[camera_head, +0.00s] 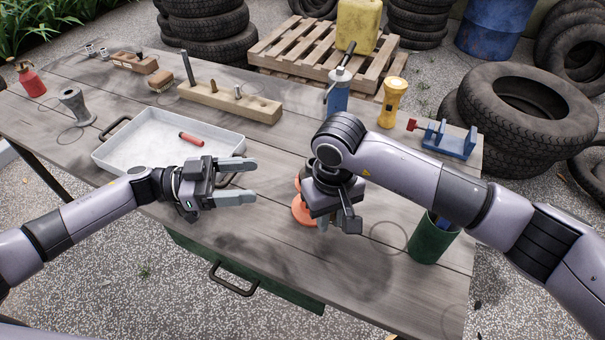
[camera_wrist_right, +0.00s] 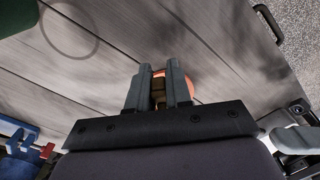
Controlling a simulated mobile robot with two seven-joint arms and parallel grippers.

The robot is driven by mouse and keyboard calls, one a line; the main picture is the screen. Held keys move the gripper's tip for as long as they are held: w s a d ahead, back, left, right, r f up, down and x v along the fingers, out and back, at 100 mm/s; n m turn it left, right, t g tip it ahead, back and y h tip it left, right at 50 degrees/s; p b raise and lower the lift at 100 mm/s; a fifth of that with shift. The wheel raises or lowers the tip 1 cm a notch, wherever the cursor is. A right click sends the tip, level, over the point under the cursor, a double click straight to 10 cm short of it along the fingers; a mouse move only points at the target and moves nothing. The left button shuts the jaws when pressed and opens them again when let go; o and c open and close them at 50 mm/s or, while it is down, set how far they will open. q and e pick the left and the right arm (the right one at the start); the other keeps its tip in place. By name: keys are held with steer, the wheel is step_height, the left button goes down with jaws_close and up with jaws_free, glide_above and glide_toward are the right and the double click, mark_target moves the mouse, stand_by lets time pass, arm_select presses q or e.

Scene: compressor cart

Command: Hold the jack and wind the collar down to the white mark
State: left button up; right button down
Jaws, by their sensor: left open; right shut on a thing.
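The orange jack (camera_head: 302,212) stands on the table under my right gripper, which hides much of it; an orange part also shows past the fingertips in the right wrist view (camera_wrist_right: 187,84). My right gripper (camera_head: 336,217) points down over the jack. In the right wrist view its fingers (camera_wrist_right: 160,74) are shut on a brass-brown part, seemingly the collar (camera_wrist_right: 158,90). My left gripper (camera_head: 250,180) is open and empty, left of the jack, its fingers pointing towards it. I cannot see the white mark.
A pale tray (camera_head: 128,160) with a red-handled tool (camera_head: 191,139) lies left. A green cup (camera_head: 428,243) stands right. Behind are a wooden block with pegs (camera_head: 262,109), a blue bottle (camera_head: 338,100), a yellow torch (camera_head: 391,101) and a blue vise (camera_head: 450,143). The front table is clear.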

mark_target(299, 177)
arm_select(q)
steer(key=d, duration=0.3)
steer(key=w+d, duration=0.1)
steer(key=d, duration=0.7)
steer(key=shift+w+d, duration=0.2)
steer(key=shift+w, duration=0.05)
steer(key=c, duration=0.8)
